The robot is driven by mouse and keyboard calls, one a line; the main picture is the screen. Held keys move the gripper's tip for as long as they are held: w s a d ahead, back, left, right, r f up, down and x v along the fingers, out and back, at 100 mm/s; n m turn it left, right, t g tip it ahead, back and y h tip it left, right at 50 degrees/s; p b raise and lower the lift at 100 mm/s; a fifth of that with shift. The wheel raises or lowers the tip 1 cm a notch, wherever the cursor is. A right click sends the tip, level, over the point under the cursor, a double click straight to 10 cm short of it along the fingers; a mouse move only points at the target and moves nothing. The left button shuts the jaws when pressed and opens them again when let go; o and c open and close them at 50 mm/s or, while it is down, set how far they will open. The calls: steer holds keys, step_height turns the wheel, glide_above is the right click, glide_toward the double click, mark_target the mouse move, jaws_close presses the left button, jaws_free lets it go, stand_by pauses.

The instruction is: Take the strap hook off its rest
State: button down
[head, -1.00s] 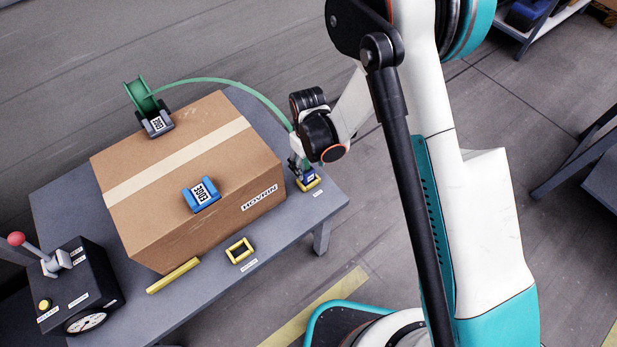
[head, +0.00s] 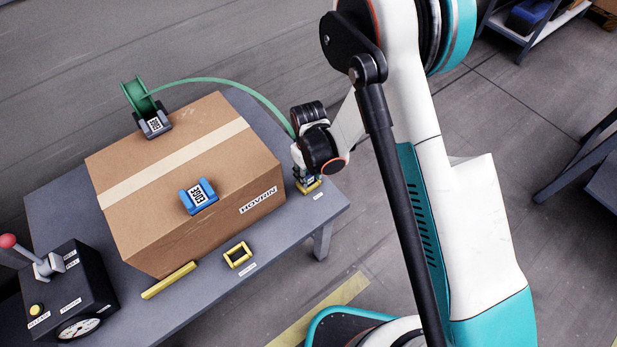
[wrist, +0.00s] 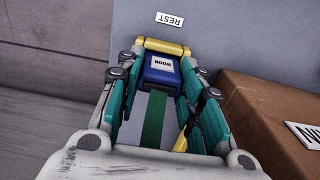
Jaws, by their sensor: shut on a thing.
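The strap hook (wrist: 161,70) is a blue block with a white HOOK label, seen in the wrist view between my gripper's fingers. My gripper (wrist: 160,76) is shut on it. The yellow rest (wrist: 165,47) lies right beyond the hook, and I cannot tell whether they still touch. A green strap (wrist: 153,122) runs from the hook back between the fingers. In the head view, my gripper (head: 305,179) is low at the table's right corner, just above the yellow rest (head: 312,187), and mostly hides the hook.
A large cardboard box (head: 145,215) with a blue edge protector (head: 199,196) stands left of my gripper. The green strap (head: 225,82) arcs behind it from a green reel (head: 138,97). A yellow frame (head: 238,254) and a black lever unit (head: 68,292) are on the table (head: 215,278).

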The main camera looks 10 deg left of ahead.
steer(key=shift+r, duration=0.1)
step_height(320, 180, up, 20)
steer(key=p, duration=0.6)
steer(key=shift+p, duration=0.35)
